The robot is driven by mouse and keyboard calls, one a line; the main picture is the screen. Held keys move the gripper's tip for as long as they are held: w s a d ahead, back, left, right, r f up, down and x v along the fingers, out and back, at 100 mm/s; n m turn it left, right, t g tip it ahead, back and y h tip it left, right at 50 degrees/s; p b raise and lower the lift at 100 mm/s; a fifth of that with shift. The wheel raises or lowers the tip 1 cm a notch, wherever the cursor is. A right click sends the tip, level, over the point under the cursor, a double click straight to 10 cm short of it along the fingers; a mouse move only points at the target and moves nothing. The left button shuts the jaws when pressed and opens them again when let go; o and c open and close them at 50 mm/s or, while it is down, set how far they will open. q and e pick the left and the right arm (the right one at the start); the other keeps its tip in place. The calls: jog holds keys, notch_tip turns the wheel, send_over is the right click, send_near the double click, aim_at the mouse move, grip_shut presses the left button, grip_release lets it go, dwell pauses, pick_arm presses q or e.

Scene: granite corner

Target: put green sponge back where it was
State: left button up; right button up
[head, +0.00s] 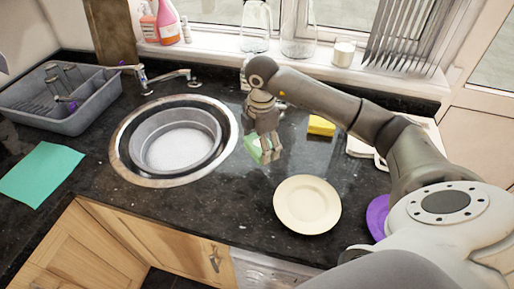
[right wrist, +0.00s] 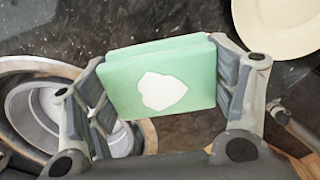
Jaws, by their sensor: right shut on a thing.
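The green sponge (head: 254,147) shows in the head view just below my right gripper (head: 266,150), right of the sink. In the right wrist view the sponge (right wrist: 160,78) is a pale green block with a white patch, held between the two fingers of my right gripper (right wrist: 160,85). The gripper is shut on it, over the dark counter. I cannot tell how far the sponge is above the counter. My left gripper is not in view.
The round sink (head: 183,114) holds a grey basin. A cream plate (head: 307,204) lies in front of the gripper. A purple plate (head: 377,216), a dish rack (head: 60,120) and a green cloth (head: 42,174) are farther out.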

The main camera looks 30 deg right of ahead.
aim_at(258, 145)
jog(key=w+f, duration=0.1)
jog(key=w+d+f, duration=0.1)
jog(key=f, duration=0.1)
jog(key=shift+w+f+p, duration=0.25)
jog(key=shift+w+p, duration=0.15)
notch_tip(258, 145, down, 3)
jog(key=shift+w+r+p, duration=0.1)
jog(key=shift+p, duration=0.8)
jog(key=shift+f, duration=0.25)
jog(key=shift+f, duration=0.2)
jog(key=o, duration=0.9)
jog(key=shift+r, duration=0.15)
